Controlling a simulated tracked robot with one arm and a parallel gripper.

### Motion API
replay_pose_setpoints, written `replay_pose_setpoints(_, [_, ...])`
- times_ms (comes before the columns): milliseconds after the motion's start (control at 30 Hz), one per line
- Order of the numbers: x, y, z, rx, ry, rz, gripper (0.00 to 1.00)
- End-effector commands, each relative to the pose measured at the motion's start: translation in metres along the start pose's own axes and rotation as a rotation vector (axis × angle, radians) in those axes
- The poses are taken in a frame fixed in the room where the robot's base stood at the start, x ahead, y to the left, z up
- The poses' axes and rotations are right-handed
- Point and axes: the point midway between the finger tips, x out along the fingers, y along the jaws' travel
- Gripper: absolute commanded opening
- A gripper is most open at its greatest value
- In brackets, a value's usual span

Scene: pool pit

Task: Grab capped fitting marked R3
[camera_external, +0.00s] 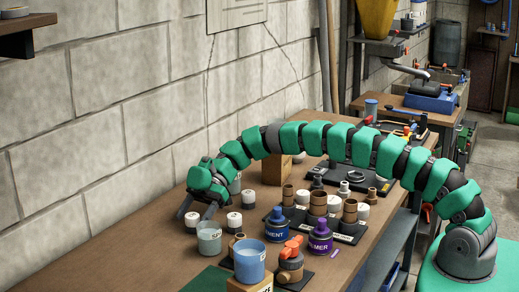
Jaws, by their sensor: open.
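Several short white capped fittings with dark bands stand on the brown bench. One fitting (192,221) is just below my gripper (197,210), a second fitting (234,221) stands to its right, and a third fitting (248,199) is farther back to the right. Their marks are too small to read, so I cannot tell which is R3. My gripper is open at the left end of my green arm, with its fingers pointing down. I cannot tell whether the near fitting is between the fingers or behind them.
A grey cup (208,239), a blue cup (249,263), a blue can (278,226) and a purple can (320,236) crowd the front right. An orange-handled valve (291,262) stands by the bench's front edge. A block wall (100,120) runs along the back.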

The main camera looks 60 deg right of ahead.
Motion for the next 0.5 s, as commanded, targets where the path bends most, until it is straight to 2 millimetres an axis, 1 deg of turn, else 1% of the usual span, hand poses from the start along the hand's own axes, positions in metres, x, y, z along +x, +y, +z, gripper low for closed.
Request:
replay_pose_setpoints(33, [0.008, 0.0, -0.002, 0.0, 0.0, -0.002, 0.62])
replay_pose_setpoints(100, [0.018, 0.0, -0.001, 0.001, 0.0, -0.002, 0.62])
replay_pose_setpoints(200, [0.027, 0.0, -0.001, 0.002, 0.001, -0.002, 0.62])
replay_pose_setpoints(433, [0.029, 0.0, -0.001, 0.002, 0.001, -0.001, 0.62])
replay_pose_setpoints(467, [0.029, 0.0, -0.001, 0.002, 0.001, -0.001, 0.54])
replay_pose_setpoints(500, [0.029, 0.0, -0.001, 0.002, 0.001, -0.001, 0.43])
